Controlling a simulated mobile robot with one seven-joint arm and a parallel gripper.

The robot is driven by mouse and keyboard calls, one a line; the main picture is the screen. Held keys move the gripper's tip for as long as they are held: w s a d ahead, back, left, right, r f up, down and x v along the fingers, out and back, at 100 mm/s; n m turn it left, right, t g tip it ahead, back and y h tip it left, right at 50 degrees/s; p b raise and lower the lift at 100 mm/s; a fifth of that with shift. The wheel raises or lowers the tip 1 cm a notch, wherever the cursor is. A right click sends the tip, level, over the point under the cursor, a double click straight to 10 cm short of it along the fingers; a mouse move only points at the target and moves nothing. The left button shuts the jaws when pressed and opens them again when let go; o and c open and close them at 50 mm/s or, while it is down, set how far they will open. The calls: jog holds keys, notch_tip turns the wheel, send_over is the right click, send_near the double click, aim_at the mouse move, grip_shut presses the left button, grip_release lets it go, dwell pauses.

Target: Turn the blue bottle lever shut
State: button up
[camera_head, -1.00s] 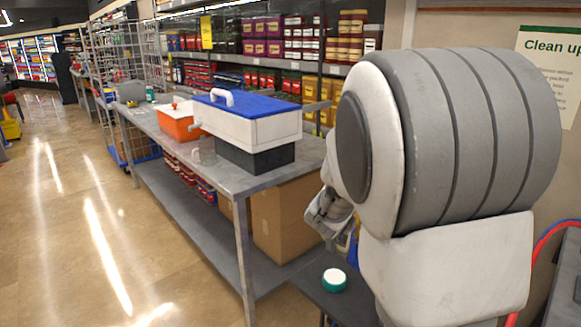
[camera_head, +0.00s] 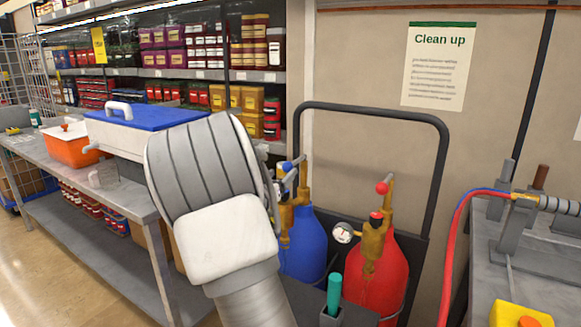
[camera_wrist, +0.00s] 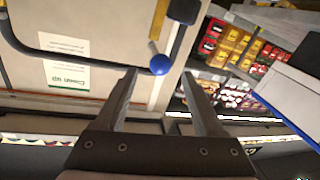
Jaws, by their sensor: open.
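The blue bottle (camera_head: 303,245) stands on the hand truck in the head view, with brass fittings on top. Its lever ends in a blue ball (camera_head: 287,166) that sticks up above the fittings. My arm hides the bottle's left side. In the wrist view the blue ball (camera_wrist: 160,63) and its yellow stem lie just past my fingertips, between them in the picture. My gripper (camera_wrist: 160,75) is open, with nothing between its fingers. In the head view my gripper is mostly hidden behind my arm, close to the bottle's top.
A red bottle (camera_head: 378,275) with a gauge and red knobs stands right of the blue one. The hand truck's black frame (camera_head: 372,107) rises behind both. A grey bench (camera_head: 122,203) with a cooler (camera_head: 140,128) is at left; another table (camera_head: 540,268) with hoses is at right.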

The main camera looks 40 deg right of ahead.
aim_at(290, 163)
jog(key=x, duration=0.9)
jog(key=shift+b, duration=0.35)
jog(key=shift+a, duration=0.1)
grip_shut()
jog(key=shift+a, duration=0.1)
dwell(0.7)
